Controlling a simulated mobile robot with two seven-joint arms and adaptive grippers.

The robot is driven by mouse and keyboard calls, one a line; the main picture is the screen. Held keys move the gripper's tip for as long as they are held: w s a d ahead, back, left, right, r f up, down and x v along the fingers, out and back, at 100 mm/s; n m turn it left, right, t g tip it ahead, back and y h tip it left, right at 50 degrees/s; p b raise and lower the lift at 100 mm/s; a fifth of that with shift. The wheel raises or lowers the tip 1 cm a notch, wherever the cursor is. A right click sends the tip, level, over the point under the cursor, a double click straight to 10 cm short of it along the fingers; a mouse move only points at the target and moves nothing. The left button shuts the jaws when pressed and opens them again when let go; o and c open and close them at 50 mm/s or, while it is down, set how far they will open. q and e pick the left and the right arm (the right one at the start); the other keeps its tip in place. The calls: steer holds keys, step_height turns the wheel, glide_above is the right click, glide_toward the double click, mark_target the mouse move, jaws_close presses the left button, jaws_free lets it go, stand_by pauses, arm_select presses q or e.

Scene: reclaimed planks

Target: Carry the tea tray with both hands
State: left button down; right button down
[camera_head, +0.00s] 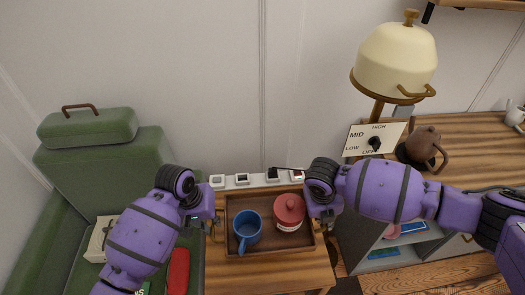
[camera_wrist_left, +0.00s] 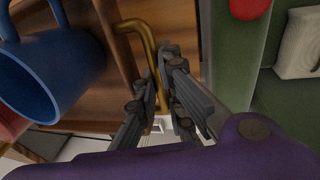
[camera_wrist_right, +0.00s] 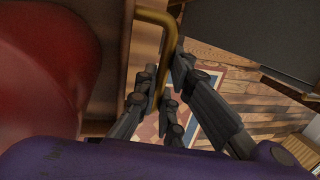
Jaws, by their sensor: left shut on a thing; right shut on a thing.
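The brown wooden tea tray (camera_head: 262,254) is in the middle of the head view, with a blue mug (camera_head: 246,230) and a red lidded jar (camera_head: 289,212) standing in it. My left gripper (camera_head: 213,229) is at the tray's left end, shut on its brass handle (camera_wrist_left: 138,30), as the left wrist view shows. My right gripper (camera_head: 323,222) is at the right end, shut on the other brass handle (camera_wrist_right: 155,17), seen in the right wrist view. The tray looks about level. I cannot tell whether it touches the wooden surface below.
A wooden table (camera_head: 265,275) lies under the tray. A power strip (camera_head: 257,180) runs behind it by the wall. A green armchair (camera_head: 95,180) stands left. At the right are a brown teapot (camera_head: 424,147) on a wooden counter (camera_head: 470,148) and a cream lamp (camera_head: 396,58).

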arm_select(q)
steer(key=shift+w+r, duration=0.1)
steer(key=shift+r, duration=0.05)
arm_select(e)
steer(key=shift+w+r, duration=0.1)
steer(key=shift+r, duration=0.05)
